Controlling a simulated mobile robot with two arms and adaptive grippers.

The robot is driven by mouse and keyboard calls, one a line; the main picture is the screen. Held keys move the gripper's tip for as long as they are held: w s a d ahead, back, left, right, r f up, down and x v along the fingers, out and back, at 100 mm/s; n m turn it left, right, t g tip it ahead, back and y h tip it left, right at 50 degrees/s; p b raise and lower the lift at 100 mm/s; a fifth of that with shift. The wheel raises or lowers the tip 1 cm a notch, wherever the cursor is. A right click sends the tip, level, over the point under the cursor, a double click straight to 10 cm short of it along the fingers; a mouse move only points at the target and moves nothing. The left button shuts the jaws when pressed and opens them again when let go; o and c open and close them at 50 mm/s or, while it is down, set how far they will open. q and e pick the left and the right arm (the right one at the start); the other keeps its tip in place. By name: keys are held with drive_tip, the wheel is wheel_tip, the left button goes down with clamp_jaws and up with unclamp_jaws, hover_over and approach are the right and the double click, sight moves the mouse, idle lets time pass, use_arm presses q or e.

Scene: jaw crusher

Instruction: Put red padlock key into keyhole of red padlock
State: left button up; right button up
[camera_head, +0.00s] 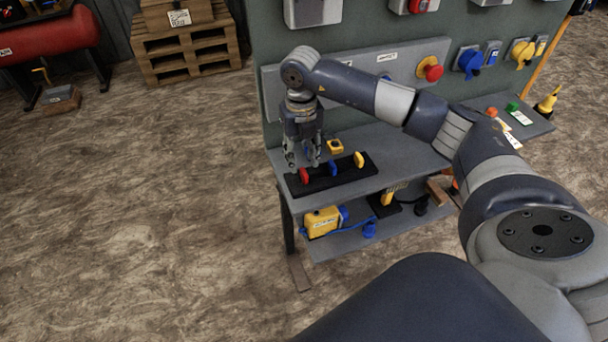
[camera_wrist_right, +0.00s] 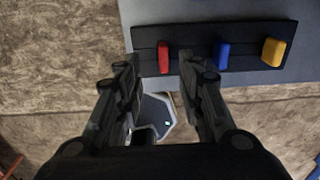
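A red piece (camera_head: 304,175), which looks like the head of the red key, stands in a black holder on the bench's near left part. It also shows in the right wrist view (camera_wrist_right: 163,57). My right gripper (camera_head: 303,158) points down just above the holder's left end, close to the red piece. In the right wrist view my right gripper (camera_wrist_right: 167,82) has its fingers apart with nothing held between them; the red piece lies beyond the fingertips. I cannot make out the red padlock or its keyhole for certain. My left gripper is out of view.
The black holder (camera_wrist_right: 192,70) also has a blue piece (camera_wrist_right: 222,55) and a yellow piece (camera_wrist_right: 273,52). A grey-green panel (camera_head: 350,30) with switches rises behind the bench. A yellow box (camera_head: 322,222) sits on the lower shelf.

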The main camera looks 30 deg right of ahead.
sight(305, 173)
drive_tip(key=shift+s+d+f+p, duration=0.15)
drive_tip(key=shift+f+p, duration=0.15)
drive_tip(key=shift+f, duration=1.3)
drive_tip(key=shift+s+d+f+p, duration=0.15)
drive_tip(key=shift+f+p, duration=0.15)
drive_tip(key=shift+f, duration=1.25)
drive_tip(key=shift+a, duration=0.1)
clamp_jaws()
